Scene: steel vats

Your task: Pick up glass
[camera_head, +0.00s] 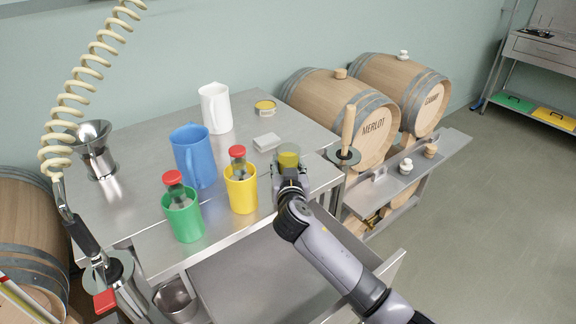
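A small round vessel with yellow-green contents (289,157) stands near the right front part of the steel table; it may be the glass, but it is too small to be sure. My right gripper (289,170) comes in from the lower right and is right at its near side. The fingers are mostly hidden, so I cannot tell whether they touch or enclose it. My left gripper is not in view.
Barrels (338,107) stand behind right. A coiled hose (72,98) hangs left.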

